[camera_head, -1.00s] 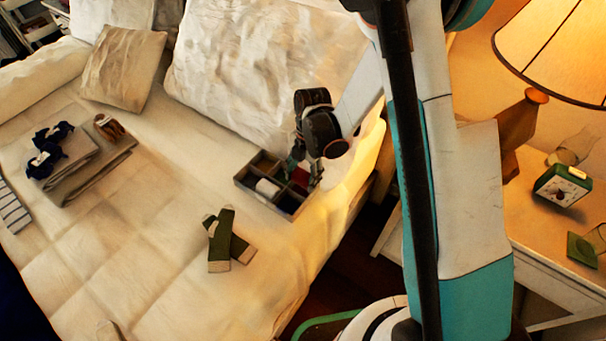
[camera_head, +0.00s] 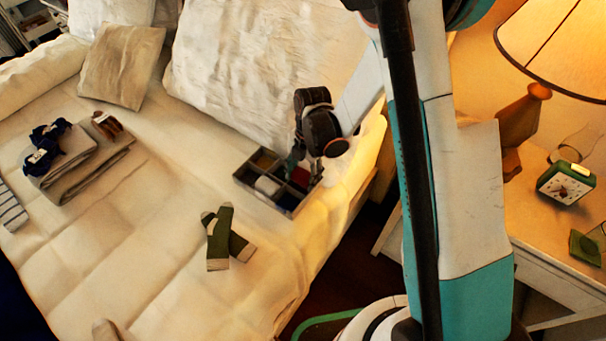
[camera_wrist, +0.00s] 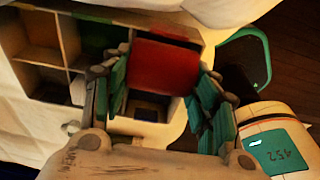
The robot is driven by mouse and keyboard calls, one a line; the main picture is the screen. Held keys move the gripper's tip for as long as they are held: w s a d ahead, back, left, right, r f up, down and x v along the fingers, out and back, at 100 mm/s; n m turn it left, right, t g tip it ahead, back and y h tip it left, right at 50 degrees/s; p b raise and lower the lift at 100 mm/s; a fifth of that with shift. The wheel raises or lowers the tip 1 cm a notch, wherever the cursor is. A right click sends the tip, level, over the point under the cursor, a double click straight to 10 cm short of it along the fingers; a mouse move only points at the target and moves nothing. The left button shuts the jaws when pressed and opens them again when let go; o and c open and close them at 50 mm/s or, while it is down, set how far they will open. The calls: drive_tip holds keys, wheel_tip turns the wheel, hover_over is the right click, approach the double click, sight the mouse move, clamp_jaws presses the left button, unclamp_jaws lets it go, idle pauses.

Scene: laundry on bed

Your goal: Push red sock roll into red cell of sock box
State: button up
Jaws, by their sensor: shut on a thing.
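The sock box (camera_head: 262,202) is a dark divided tray on the bed's right side. In the wrist view its pale walls (camera_wrist: 62,28) and several cells show, with a green-lined cell (camera_wrist: 97,35) left of the red sock roll. My gripper (camera_head: 298,168) is at the box's right half; in the wrist view my gripper (camera_wrist: 163,78) has its teal pads on both sides of the red sock roll (camera_wrist: 165,65). The roll is at the box; how deep it sits is unclear. A dark cell floor (camera_wrist: 148,106) shows beside it. A white roll (camera_head: 267,185) lies in another cell.
Green socks (camera_head: 222,240) lie on the bed in front of the box. Folded grey cloth (camera_head: 90,172) with dark blue and brown items lies at the left. A large pillow (camera_head: 260,70) is behind the box. A nightstand with a clock (camera_head: 566,183) stands at the right.

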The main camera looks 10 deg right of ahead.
drive_tip(key=o, duration=1)
drive_tip(key=shift+r, duration=0.1)
drive_tip(key=r, duration=0.4)
drive_tip(key=w+d+r, duration=0.1)
drive_tip(key=r, duration=0.6)
drive_tip(key=shift+w+d+r, duration=0.15)
drive_tip(key=shift+r, duration=0.25)
